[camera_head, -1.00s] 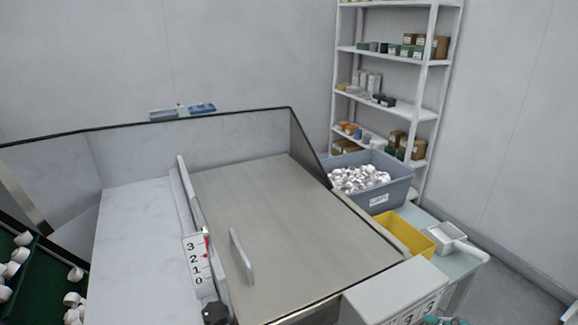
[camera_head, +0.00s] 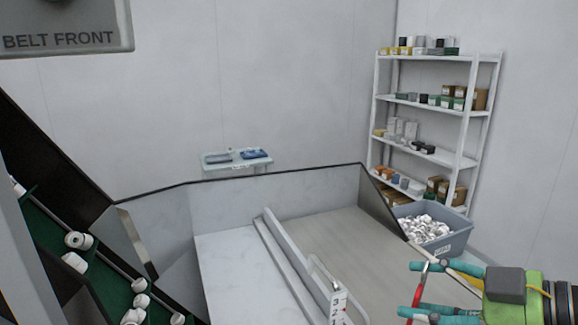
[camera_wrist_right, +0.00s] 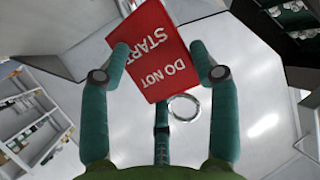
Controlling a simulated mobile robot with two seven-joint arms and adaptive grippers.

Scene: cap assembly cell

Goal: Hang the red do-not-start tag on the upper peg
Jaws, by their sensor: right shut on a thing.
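The red do-not-start tag (camera_wrist_right: 155,58) is held between the teal fingers of my right gripper (camera_wrist_right: 165,65) in the right wrist view. Its white words "DO NOT START" read upside down and tilted there. In the head view my right gripper (camera_head: 425,288) is at the lower right, in the air above the work surface, with the red tag (camera_head: 418,292) seen nearly edge-on between its fingers. A metal ring (camera_wrist_right: 184,107) shows just beside the tag's edge in the wrist view; I cannot tell whether it is joined to the tag. I cannot make out the upper peg. My left gripper is out of view.
A grey "BELT FRONT" panel (camera_head: 62,30) is at the upper left. A green rack with white caps (camera_head: 75,262) stands at the left. A low-walled enclosure (camera_head: 240,205) fills the middle. A grey bin (camera_head: 455,243) and shelves (camera_head: 488,120) stand at the right.

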